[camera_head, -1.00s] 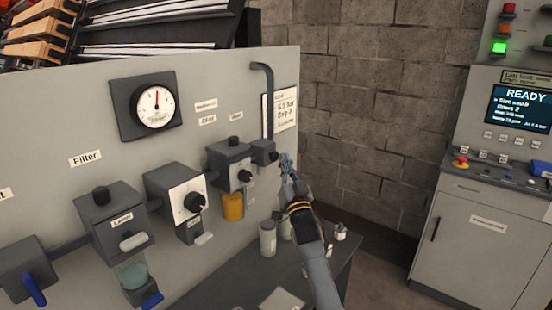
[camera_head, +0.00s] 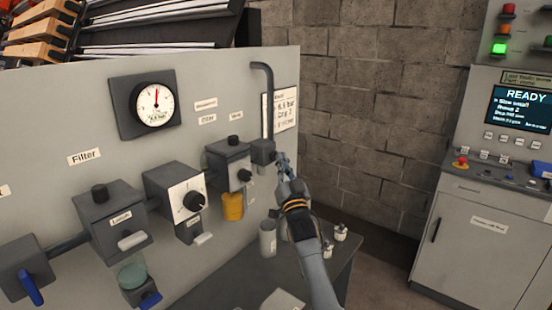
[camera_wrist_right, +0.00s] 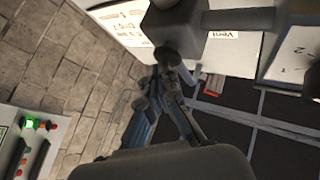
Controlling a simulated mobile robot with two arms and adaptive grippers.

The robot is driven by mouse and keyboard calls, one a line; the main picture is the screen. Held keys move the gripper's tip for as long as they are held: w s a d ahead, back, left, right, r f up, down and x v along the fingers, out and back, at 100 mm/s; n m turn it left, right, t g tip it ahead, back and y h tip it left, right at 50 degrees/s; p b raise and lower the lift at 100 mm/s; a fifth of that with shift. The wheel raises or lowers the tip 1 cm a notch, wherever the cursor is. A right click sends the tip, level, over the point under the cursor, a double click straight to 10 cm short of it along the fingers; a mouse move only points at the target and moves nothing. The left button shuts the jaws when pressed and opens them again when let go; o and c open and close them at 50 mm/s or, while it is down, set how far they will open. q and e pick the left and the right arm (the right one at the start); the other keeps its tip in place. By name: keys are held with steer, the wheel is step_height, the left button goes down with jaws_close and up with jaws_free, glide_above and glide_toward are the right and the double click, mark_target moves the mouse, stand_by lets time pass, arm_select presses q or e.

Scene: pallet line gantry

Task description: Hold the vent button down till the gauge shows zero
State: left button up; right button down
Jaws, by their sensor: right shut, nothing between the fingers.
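The round dark vent button (camera_wrist_right: 170,55) sticks out of this block. My right gripper (camera_head: 281,157) is shut and empty, with its fingertips right at the button. I cannot tell whether they touch it or whether it is pressed in. My left gripper is not in view.
To the left along the panel stand a regulator with a dial (camera_head: 188,198) and a filter unit (camera_head: 112,215). A grey shelf (camera_head: 235,291) below holds a light cylinder (camera_head: 267,240) and small parts. A control cabinet (camera_head: 485,220) reading READY stands at the right.

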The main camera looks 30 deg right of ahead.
steer(key=shift+w+a+b, duration=0.15)
steer(key=shift+w+b, duration=0.15)
steer(key=shift+w, duration=0.05)
stand_by(0.3)
steer(key=shift+s, duration=0.15)
stand_by(3.8)
steer(key=shift+s+d+p, duration=0.35)
steer(key=shift+s+p, duration=0.35)
steer(key=shift+s, duration=0.05)
steer(key=s+p, duration=0.1)
steer(key=s+d+p, duration=0.1)
steer(key=s, duration=0.1)
steer(key=s+d+p, duration=0.1)
steer(key=shift+s, duration=0.3)
steer(key=shift+f, duration=0.1)
